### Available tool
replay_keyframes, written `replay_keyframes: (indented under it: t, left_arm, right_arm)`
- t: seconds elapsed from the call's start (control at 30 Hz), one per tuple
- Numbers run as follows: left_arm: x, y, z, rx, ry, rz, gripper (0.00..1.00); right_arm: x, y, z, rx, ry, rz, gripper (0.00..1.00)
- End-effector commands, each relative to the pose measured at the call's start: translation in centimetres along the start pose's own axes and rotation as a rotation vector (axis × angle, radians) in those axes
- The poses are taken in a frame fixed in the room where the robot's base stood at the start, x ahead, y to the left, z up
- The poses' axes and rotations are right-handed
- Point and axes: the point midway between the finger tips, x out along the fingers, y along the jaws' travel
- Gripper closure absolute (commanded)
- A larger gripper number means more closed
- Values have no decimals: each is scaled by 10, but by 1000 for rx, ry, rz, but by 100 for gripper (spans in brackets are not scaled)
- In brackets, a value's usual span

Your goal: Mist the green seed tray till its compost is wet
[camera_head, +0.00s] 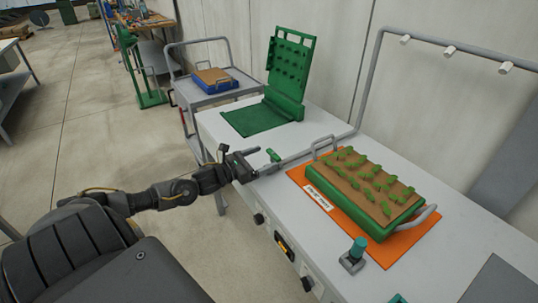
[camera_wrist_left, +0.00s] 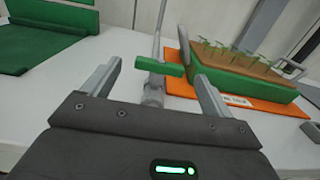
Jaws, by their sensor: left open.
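The green seed tray (camera_head: 345,205), with light brown compost and several seedlings, sits on an orange mat (camera_head: 386,254) on the bench. The tray also shows at the right of the left wrist view (camera_wrist_left: 240,83). A grey pipe (camera_head: 300,157) runs along the bench beside the tray and rises into an overhead bar with white nozzles (camera_head: 449,50) above it. A green lever (camera_head: 272,155) sits on the pipe. My left gripper (camera_head: 250,165) is open and empty near the lever. In the left wrist view the lever (camera_wrist_left: 160,68) appears between the fingertips, with no contact visible. My right gripper is out of view.
A teal-topped knob (camera_head: 357,249) stands near the bench's front edge. A green mat (camera_head: 254,119) and upright green pegged panel (camera_head: 291,70) are at the bench's far end. A trolley (camera_head: 205,97) with a blue tray (camera_head: 222,86) stands beyond.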

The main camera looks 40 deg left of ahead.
Motion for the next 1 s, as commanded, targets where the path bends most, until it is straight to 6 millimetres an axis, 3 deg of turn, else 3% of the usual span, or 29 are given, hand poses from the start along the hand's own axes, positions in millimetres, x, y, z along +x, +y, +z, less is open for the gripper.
replay_keyframes:
  t: [0.3,0.67,1.0]
  left_arm:
    - [31,0,1,-1,-1,-1,15]
    - [34,0,0,0,0,-1,15]
    - [34,0,0,0,0,-1,58]
  right_arm:
    - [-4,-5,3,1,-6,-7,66]
    - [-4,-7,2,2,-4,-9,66]
    - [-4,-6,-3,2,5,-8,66]
